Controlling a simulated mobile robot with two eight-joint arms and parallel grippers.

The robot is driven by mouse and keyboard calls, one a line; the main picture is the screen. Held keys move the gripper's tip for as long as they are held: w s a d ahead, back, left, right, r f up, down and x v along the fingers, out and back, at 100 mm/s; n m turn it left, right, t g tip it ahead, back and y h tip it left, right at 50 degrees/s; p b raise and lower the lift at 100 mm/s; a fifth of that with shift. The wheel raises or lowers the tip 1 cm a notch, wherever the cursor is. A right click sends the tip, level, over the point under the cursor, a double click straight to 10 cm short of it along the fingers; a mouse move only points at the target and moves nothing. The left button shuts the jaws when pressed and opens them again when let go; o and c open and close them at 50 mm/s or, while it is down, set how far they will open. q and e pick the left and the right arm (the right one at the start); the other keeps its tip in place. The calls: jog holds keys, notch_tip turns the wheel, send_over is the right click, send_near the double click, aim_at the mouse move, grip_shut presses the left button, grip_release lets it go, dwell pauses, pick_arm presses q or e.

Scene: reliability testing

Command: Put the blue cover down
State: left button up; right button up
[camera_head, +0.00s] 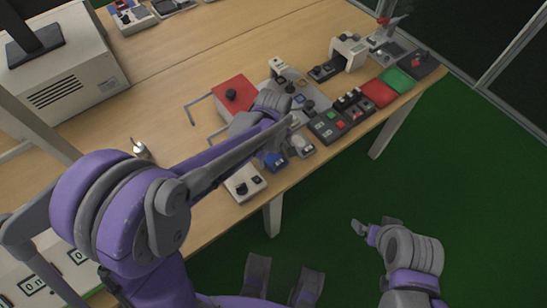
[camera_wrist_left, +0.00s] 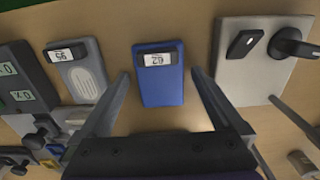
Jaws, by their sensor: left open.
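The blue cover (camera_wrist_left: 161,90) is a flat blue rectangle with a small white label in a dark frame near its far end. It lies in the middle of the left wrist view, against the wooden table. In the head view it is a small blue patch (camera_head: 276,163) near the table's front edge, partly hidden by my left arm. My left gripper (camera_wrist_left: 160,74) is open, with one finger on each side of the cover and gaps showing between. My right gripper (camera_head: 362,229) is over the green floor, away from the table; its jaws are not clear.
A grey labelled unit (camera_wrist_left: 78,72) lies left of the cover. A pale box with a black knob (camera_wrist_left: 255,68) stands to its right. In the head view, a red box (camera_head: 233,91) and several control panels crowd the table (camera_head: 168,85) beyond my left arm.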

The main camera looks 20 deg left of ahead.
pick_arm(q)
jog(key=c, duration=1.3)
